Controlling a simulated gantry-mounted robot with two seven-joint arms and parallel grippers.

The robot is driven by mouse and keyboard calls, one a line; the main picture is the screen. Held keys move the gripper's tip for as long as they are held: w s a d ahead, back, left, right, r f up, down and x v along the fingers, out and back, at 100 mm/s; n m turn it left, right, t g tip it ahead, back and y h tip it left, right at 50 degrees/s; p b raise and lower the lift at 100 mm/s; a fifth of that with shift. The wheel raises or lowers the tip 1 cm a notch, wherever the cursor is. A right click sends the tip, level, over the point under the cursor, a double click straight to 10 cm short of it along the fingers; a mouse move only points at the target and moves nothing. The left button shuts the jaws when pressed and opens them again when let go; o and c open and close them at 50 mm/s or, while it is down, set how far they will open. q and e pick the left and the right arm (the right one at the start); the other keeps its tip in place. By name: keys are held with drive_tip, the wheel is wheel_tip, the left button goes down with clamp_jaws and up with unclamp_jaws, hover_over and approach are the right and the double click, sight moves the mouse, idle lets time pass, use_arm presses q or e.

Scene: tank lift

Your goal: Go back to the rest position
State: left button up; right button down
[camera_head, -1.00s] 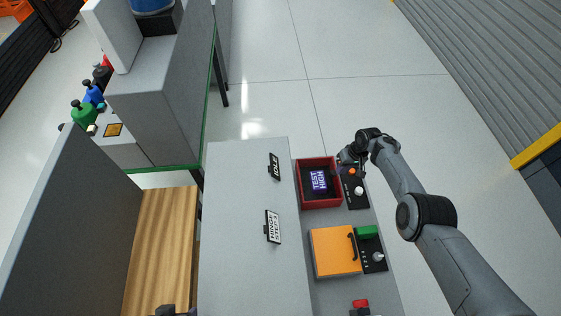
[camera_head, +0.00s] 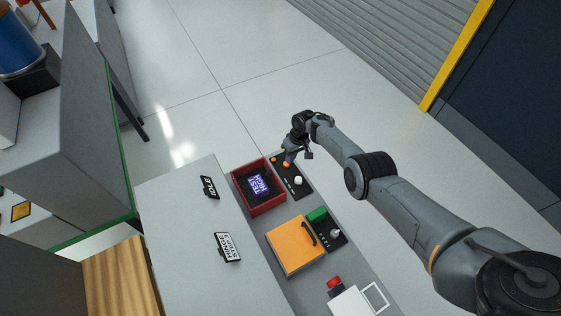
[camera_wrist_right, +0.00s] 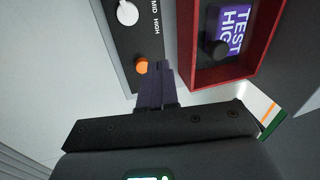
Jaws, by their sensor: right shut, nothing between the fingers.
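My right gripper (camera_head: 290,159) is shut and empty, at the black control panel (camera_head: 290,176) beside the red-framed box (camera_head: 258,187). In the right wrist view its closed dark fingers (camera_wrist_right: 154,82) lie just right of an orange button (camera_wrist_right: 141,66); I cannot tell whether they touch it. A white knob (camera_wrist_right: 127,12) sits further along the same panel, near the labels MID and HIGH. The box's purple screen reads TEST HIGH (camera_head: 260,185). My left gripper is out of view.
An orange lidded box (camera_head: 294,246) with a dark handle, a green block (camera_head: 317,215) and a red button (camera_head: 334,282) line the console. Signs reading IDLE (camera_head: 209,187) and RINSE STEP 3 (camera_head: 227,246) stand on the grey surface. Open floor (camera_head: 270,60) lies beyond.

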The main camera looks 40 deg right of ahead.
drive_tip(key=s+d+f+h, duration=0.2)
drive_tip(key=s+d+h, duration=0.1)
drive_tip(key=s+d, duration=0.25)
drive_tip(key=s+a+r+n, duration=0.1)
drive_tip(key=s+a, duration=0.4)
drive_tip(key=a, duration=0.1)
drive_tip(key=s+a+r+n+t, duration=0.1)
drive_tip(key=s+a+r, duration=0.1)
drive_tip(key=s+a, duration=0.3)
drive_tip(key=s+a+r+n+t+h, duration=0.1)
drive_tip(key=s+a+r, duration=0.1)
drive_tip(key=s+a, duration=0.4)
drive_tip(key=shift+s+a+r, duration=0.1)
drive_tip(key=shift+s+a, duration=0.25)
drive_tip(key=shift+s, duration=0.4)
drive_tip(key=s+a+r+y, duration=0.2)
drive_tip(key=s+a+r, duration=0.6)
drive_tip(key=s+r, duration=0.2)
use_arm(q)
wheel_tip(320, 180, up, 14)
drive_tip(key=p, duration=1.4)
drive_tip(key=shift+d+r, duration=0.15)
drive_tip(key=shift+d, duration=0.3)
use_arm(e)
wheel_tip(320, 180, up, 14)
drive_tip(key=shift+f+t, duration=0.25)
drive_tip(key=shift+t, duration=0.15)
